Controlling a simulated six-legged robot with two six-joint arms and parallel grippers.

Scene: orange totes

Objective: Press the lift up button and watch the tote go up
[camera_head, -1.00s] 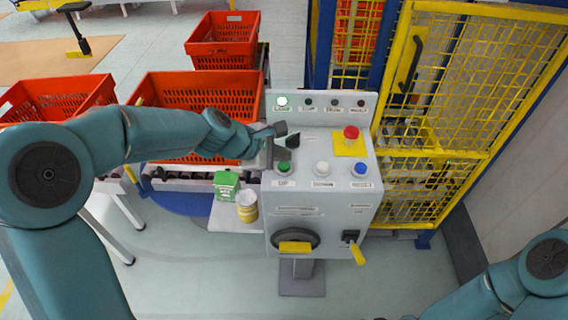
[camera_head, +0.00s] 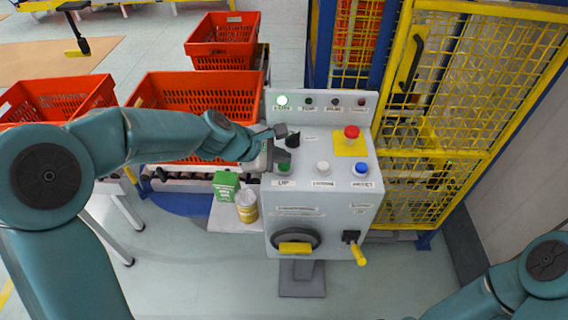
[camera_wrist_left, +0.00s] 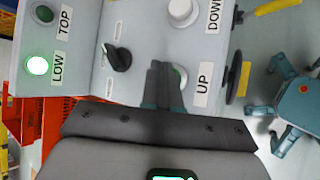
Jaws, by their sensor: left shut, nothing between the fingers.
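The grey control panel (camera_head: 320,215) stands in the middle of the head view. Its green UP button (camera_head: 284,168) is at the left of the button row. My left gripper (camera_head: 283,146) is shut and empty at this button. In the left wrist view, its fingertips (camera_wrist_left: 164,72) partly cover the green button (camera_wrist_left: 181,76) beside the UP label; whether they touch it I cannot tell. The LOW lamp (camera_head: 282,100) is lit green. An orange tote (camera_head: 195,90) sits on the conveyor behind my left arm. My right gripper is out of view.
A black selector knob (camera_head: 293,139), a white button (camera_head: 322,168), a blue button (camera_head: 361,168) and a red emergency knob (camera_head: 351,131) are close by. A green box (camera_head: 226,186) and a yellow can (camera_head: 247,208) stand left of the panel. A yellow mesh cage (camera_head: 455,90) is behind.

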